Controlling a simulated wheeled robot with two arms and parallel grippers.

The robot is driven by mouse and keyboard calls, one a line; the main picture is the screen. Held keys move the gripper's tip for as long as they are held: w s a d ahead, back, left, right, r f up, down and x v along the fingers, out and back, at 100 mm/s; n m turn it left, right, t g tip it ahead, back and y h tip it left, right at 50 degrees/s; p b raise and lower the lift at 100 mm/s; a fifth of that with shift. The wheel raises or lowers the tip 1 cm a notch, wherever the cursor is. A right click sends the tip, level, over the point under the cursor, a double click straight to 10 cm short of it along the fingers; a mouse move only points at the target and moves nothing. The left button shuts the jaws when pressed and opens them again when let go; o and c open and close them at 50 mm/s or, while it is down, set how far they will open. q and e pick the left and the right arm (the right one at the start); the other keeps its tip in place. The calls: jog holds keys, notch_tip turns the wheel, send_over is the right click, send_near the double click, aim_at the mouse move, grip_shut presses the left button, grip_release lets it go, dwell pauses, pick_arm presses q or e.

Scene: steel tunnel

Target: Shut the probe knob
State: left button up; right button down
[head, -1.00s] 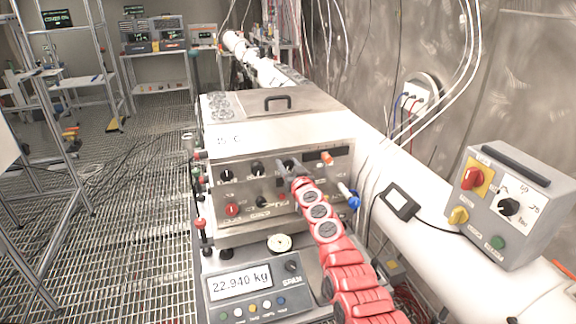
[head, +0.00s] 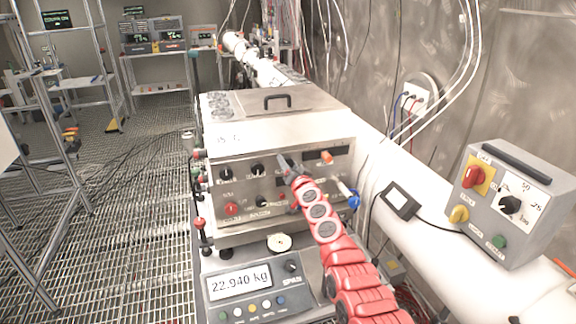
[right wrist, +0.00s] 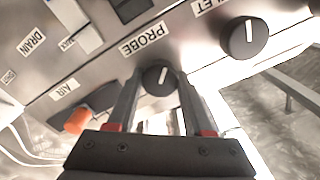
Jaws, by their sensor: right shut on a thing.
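The probe knob (right wrist: 160,77) is a round black knob with a white pointer line, beside the PROBE label on the steel front panel. In the right wrist view its line stands nearly upright, leaning slightly right. My right gripper (right wrist: 160,92) is shut on it, one grey finger on each side. In the head view my right gripper (head: 284,163) reaches the upper part of the panel and hides the knob. My left gripper is not in view.
The steel box (head: 270,133) bears other knobs, including a black one (head: 257,169) and a red one (head: 232,208). A scale (head: 240,283) reads 22.940 kg in front. A grey control box (head: 505,205) stands at right. The grating floor at left is open.

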jog(key=m, duration=0.6)
jog(key=shift+d+f+m, duration=0.1)
jog(key=shift+f+m, duration=0.05)
jog(key=shift+m, duration=0.15)
jog(key=m, duration=0.3)
jog(key=shift+f+m+b, duration=0.1)
jog(key=shift+m+b, duration=0.2)
jog(key=shift+b, duration=0.05)
jog(key=m, duration=0.3)
jog(key=shift+f+m, duration=0.1)
jog(key=shift+m, duration=0.2)
jog(key=m, duration=0.6)
jog(key=shift+f, duration=0.1)
jog(key=m, duration=0.7)
jog(key=shift+a, duration=0.2)
jog(key=shift+c, duration=1.5)
grip_release()
